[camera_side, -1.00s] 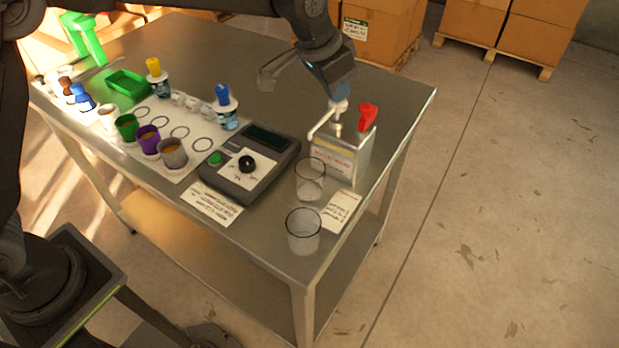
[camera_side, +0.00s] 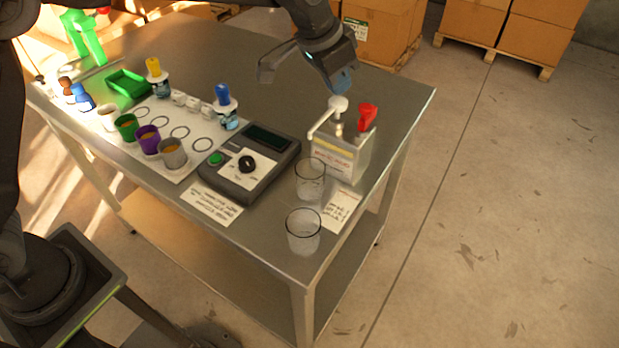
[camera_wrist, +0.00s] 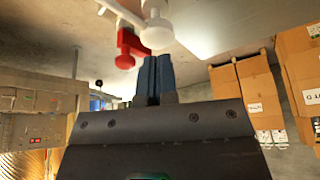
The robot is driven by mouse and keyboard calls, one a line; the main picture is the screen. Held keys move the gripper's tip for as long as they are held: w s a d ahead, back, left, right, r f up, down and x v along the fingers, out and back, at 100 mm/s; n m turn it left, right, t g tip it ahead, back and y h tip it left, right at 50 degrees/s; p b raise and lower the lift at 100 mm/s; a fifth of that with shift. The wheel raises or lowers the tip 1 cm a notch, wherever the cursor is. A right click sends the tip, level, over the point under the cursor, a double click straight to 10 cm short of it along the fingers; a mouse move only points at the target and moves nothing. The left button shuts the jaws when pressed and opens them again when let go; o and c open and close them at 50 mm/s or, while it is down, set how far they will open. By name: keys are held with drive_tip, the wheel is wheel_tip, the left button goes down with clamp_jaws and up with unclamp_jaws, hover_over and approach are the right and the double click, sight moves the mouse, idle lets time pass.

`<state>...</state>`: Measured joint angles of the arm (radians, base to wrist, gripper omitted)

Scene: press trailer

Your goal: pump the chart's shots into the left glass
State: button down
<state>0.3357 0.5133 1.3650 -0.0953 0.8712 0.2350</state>
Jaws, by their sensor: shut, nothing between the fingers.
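A pump dispenser (camera_side: 343,160) with a white pump head (camera_side: 338,103) and spout stands near the table's right edge. The pump head also shows in the wrist view (camera_wrist: 157,32), just past my fingertips. My gripper (camera_side: 343,82) is shut and empty, above the pump head with a small gap. Its blue fingers show side by side in the wrist view (camera_wrist: 154,75). One clear glass (camera_side: 310,182) stands under the spout side; another (camera_side: 303,232) stands nearer the front corner. A printed card (camera_side: 343,208) lies beside the glasses; its text is too small to read.
A red handle-like part (camera_side: 367,117) rises beside the pump head. A dark device (camera_side: 250,165) with a knob and green button sits left of the glasses. Coloured cups, bottles and a green tray (camera_side: 127,84) fill the left. The back of the table is largely clear.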

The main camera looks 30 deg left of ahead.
sight(339, 100)
drive_tip(key=shift+f, duration=1.55)
drive_tip(key=shift+r, duration=1.65)
drive_tip(key=shift+r, duration=3)
